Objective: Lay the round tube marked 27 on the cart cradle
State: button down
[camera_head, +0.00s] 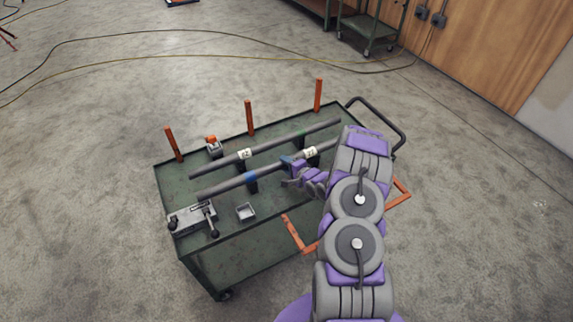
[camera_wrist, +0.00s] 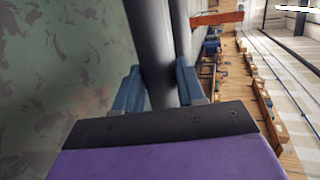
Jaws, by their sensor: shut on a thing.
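Two long grey round tubes lie roughly parallel over the green cart (camera_head: 235,255). The near tube (camera_head: 225,186) has a white label and a blue band; the far tube (camera_head: 210,168) also has a white label. The label numbers are too small to read surely. My gripper (camera_head: 290,162) is shut on the near tube around its middle. In the wrist view the blue fingers (camera_wrist: 160,88) stand on both sides of this tube (camera_wrist: 150,40), with the other tube (camera_wrist: 181,35) alongside. A dark cradle support (camera_head: 252,187) shows under the near tube; I cannot tell whether they touch.
Orange posts (camera_head: 249,117) stand along the cart's far edge. Orange brackets (camera_head: 293,236) stick out at the near side. A black handle (camera_head: 385,118) is at the right end.

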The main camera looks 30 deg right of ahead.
jog(key=shift+f, duration=0.15)
jog(key=c, duration=0.6)
grip_release()
jog(key=shift+f, duration=0.1)
jog(key=shift+s, duration=0.1)
jog(key=p+v, duration=0.3)
jog(key=v, duration=1.4)
jog(key=shift+s+d, duration=0.1)
